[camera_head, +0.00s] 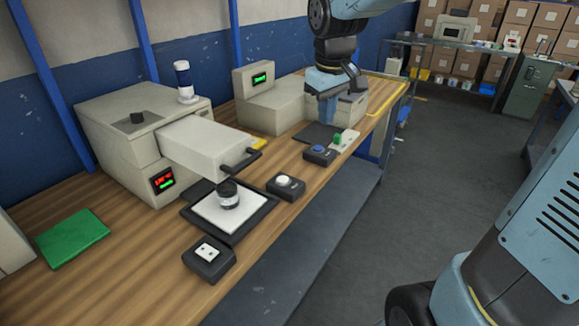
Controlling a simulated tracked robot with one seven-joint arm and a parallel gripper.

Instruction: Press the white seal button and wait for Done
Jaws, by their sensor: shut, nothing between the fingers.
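The white button (284,181) is a round white cap on a small black box near the front edge of the wooden bench. My gripper (328,117) is shut and empty. It points down over the far part of the bench, behind and to the right of the white button and apart from it. A beige machine (140,140) stands at the left with an overhanging head (205,146). Its small display (163,181) shows red and green marks too small to read. A dark-and-white cylinder (228,194) stands on a white plate (240,212) in a black frame under the head.
A blue-button box (319,154) and a small green part (338,138) lie nearer my gripper. A box with a white two-dotted plate (208,255) sits at the front. A green pad (72,238) lies at the left. A second beige machine (272,108) stands behind.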

